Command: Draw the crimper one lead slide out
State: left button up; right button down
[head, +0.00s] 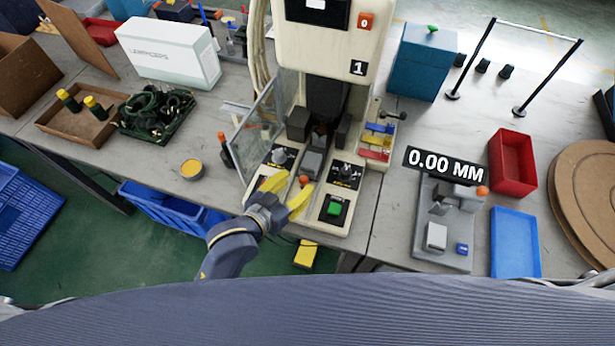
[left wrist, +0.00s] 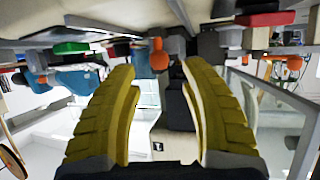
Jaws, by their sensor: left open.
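The crimper (head: 322,100) is a tall off-white press on the table, marked with a 1. Its grey slide (head: 312,163) sits low at the front centre, with an orange knob (head: 304,180) at the near end. My left gripper (head: 299,184) is open, its yellow fingers on either side of the knob. In the left wrist view the orange knob (left wrist: 159,58) shows between and just beyond the fingertips (left wrist: 158,68), with gaps on both sides. The slide looks pushed in under the press head. My right gripper is in neither view.
Dials and a green button (head: 334,208) flank the slide on the crimper's base. A clear hinged guard (head: 257,133) stands open at the left. A gauge fixture (head: 447,225) stands to the right. The space in front of the crimper is free.

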aim_at(301, 180)
pick_arm(q)
jog(key=shift+x, duration=2)
jog(key=shift+c, duration=0.2)
grip_shut()
